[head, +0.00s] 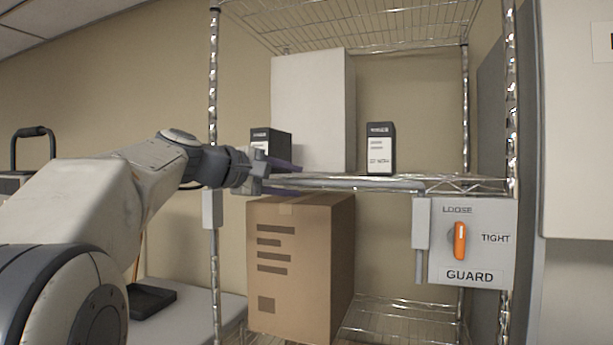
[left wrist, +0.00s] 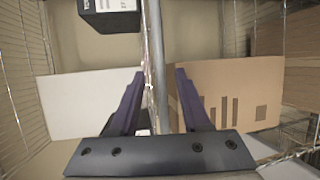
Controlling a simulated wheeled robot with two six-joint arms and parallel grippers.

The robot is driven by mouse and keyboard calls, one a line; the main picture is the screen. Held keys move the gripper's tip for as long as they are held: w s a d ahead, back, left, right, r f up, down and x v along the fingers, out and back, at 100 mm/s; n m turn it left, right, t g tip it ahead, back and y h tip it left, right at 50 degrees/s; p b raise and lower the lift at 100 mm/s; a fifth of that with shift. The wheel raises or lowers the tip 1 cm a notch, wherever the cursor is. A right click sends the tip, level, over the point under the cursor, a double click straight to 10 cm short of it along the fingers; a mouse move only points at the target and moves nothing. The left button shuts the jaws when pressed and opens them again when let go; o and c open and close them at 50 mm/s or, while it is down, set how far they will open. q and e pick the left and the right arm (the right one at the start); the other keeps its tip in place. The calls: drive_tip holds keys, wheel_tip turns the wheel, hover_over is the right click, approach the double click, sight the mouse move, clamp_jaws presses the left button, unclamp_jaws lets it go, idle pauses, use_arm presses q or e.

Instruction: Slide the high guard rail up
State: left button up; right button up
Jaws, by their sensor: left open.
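The guard rail (head: 350,184) is a grey horizontal bar across the shelf front at the middle shelf's level. In the left wrist view the rail (left wrist: 163,50) runs upright in the picture, beside the wire shelf edge. My left gripper (head: 297,180) is open at the rail's left part. Its two purple fingers (left wrist: 158,85) stand on either side of the rail and shelf edge; I cannot tell whether they touch. The GUARD panel (head: 490,263) has an orange knob (head: 460,240), upright and in line with LOOSE. My right gripper is not in view.
On the middle shelf stand a white box (head: 310,105) and two black boxes, one at right (head: 380,148) and one at left (head: 262,140). A cardboard box (head: 300,270) stands below the rail. Chrome posts (head: 213,90) flank the rack.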

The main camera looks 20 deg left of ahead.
sight(299, 183)
use_arm(q)
drive_tip(key=shift+p+x, duration=0.4)
drive_tip(key=shift+x, duration=1.35)
clamp_jaws()
